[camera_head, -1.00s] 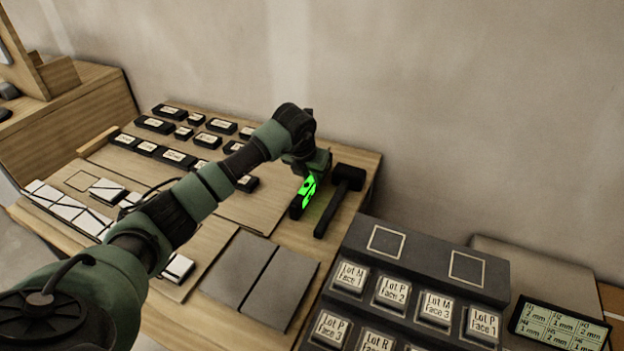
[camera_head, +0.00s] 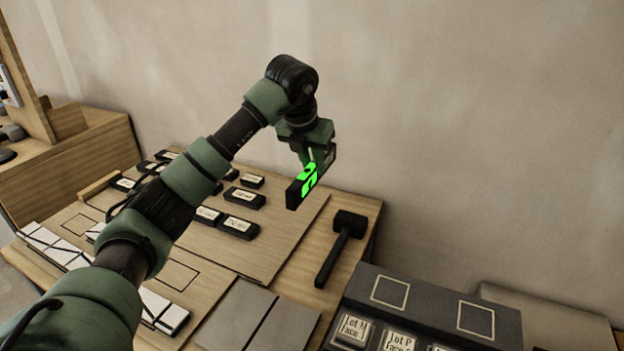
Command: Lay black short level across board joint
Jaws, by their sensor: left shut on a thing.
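The black short level (camera_head: 296,192) has a bright green marked face. My left gripper (camera_head: 318,162) is shut on it and holds it in the air above the back right of the wooden table. Two grey boards (camera_head: 232,314) lie side by side at the table's front, with a dark joint line (camera_head: 262,322) between them. The level is apart from the boards, up and behind them. The boards' front ends are cut off by the picture edge. My right gripper is not in view.
A black mallet (camera_head: 342,246) lies right of the level's place. A dark stand (camera_head: 430,310) with labelled blocks is at the lower right. Several labelled black pieces (camera_head: 238,227) lie on the wooden panel. White tiles (camera_head: 60,250) lie at the left.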

